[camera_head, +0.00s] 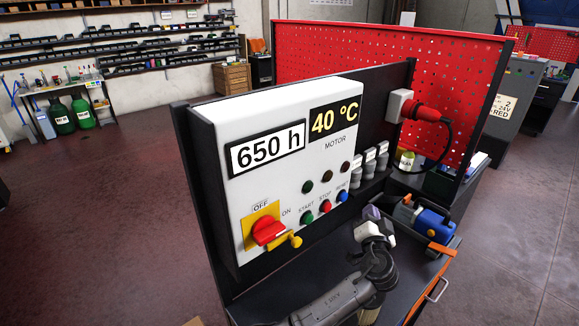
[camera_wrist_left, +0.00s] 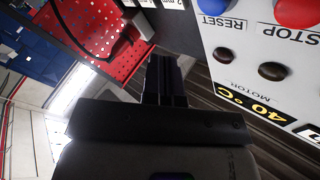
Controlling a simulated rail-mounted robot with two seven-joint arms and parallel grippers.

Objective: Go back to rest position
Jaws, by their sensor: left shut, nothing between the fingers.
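My left arm (camera_head: 335,300) comes in at the bottom of the head view. My left gripper (camera_head: 373,218) is in front of the control box, low and to the right of its buttons. It is apart from the box as far as I can tell. In the left wrist view the gripper's dark fingers (camera_wrist_left: 165,78) are together with nothing between them. The white control box (camera_head: 285,165) carries a red switch (camera_head: 268,230), a yellow padlock-like piece (camera_head: 295,240) and START, STOP and RESET buttons. The box also shows in the left wrist view (camera_wrist_left: 235,50). My right gripper is not seen.
A blue and orange device (camera_head: 425,218) lies in a dark tray right of my gripper. A red plug (camera_head: 425,113) with a black cable is behind it. A red perforated panel (camera_head: 375,55) stands at the back. The floor (camera_head: 100,220) to the left is clear.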

